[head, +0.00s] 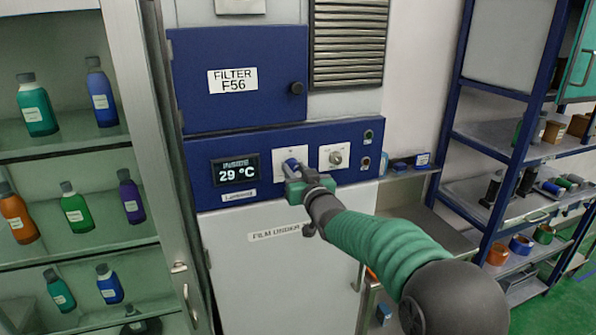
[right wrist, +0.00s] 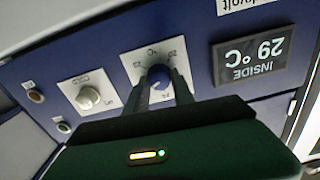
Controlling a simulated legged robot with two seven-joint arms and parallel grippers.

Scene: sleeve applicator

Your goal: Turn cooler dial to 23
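The cooler's blue dial (head: 290,163) is on a white plate in the blue control panel (head: 230,148). It also shows in the right wrist view (right wrist: 159,76), where the picture is upside down. The display (head: 236,171) left of the dial reads 29 °C, and INSIDE is legible above the number in the right wrist view (right wrist: 250,62). My right gripper (head: 293,170) reaches in from the lower right. Its two fingers (right wrist: 159,82) stand on either side of the dial, and the dial fills the gap between them. My left gripper is not in view.
A second, pale knob (head: 336,158) is right of the dial, with small round buttons (head: 367,161) beyond it. A glass cabinet of bottles (head: 76,208) stands at left. Blue-framed shelves (head: 480,140) stand at right. A "FILTER F56" door (head: 233,80) is above the panel.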

